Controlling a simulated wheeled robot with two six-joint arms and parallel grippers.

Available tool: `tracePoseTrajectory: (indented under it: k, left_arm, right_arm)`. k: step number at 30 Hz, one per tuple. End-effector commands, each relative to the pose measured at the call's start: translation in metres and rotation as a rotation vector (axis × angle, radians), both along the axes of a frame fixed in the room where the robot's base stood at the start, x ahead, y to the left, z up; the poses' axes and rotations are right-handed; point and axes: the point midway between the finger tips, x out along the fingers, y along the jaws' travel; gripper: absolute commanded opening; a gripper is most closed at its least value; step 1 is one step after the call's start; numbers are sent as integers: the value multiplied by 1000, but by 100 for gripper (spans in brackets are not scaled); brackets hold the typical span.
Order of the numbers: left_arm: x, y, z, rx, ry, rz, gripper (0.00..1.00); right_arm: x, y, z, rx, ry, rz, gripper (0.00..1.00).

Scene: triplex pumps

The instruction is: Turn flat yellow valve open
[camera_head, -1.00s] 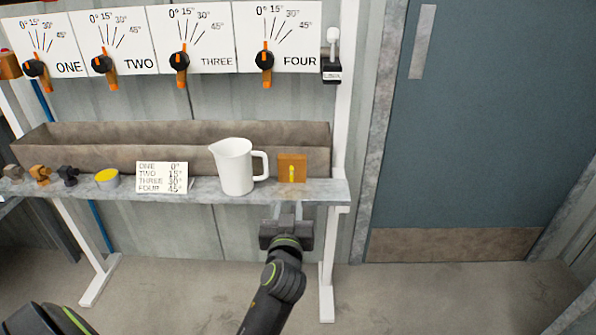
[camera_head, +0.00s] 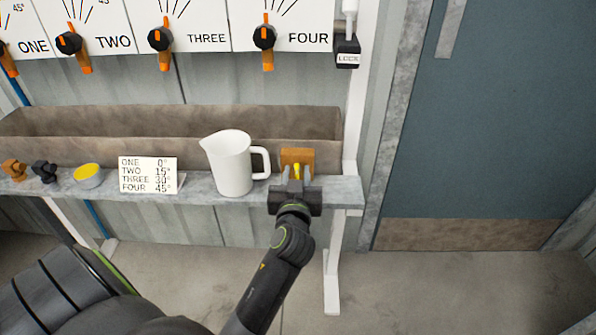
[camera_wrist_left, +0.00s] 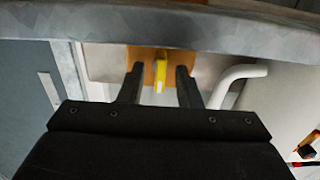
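The flat yellow valve (camera_head: 297,169) is a narrow yellow handle on the face of an orange-brown block (camera_head: 298,154) at the right end of the shelf. The handle looks upright. My left gripper (camera_head: 296,177) is in front of it, open, with a finger on each side. In the left wrist view the yellow handle (camera_wrist_left: 161,72) shows between the two open fingers (camera_wrist_left: 159,72), with gaps at both sides. I cannot tell how far the fingertips reach past it. My right gripper is not in view.
A white pitcher (camera_head: 230,164) stands close left of the block, its handle towards my gripper. A long trough (camera_head: 90,150) runs behind. Dials with orange pointers (camera_head: 264,38) hang above.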

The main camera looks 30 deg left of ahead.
Motion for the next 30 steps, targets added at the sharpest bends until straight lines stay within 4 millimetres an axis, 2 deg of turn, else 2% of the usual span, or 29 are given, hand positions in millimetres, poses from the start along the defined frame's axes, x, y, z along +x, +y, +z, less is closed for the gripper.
tracePoseTrajectory:
  k: [2,9,23,28,30]
  left_arm:
    - [0,0,0,0,0,0,30]
    - [0,0,0,0,0,0,0]
    - [0,0,1,52,33,0,0]
    - [1,-1,1,144,90,0,0]
    - [1,-1,2,192,119,0,0]
  right_arm:
    - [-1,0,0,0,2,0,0]
    - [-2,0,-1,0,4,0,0]
    - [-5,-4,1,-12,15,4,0]
    - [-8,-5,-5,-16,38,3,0]
    - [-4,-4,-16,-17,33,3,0]
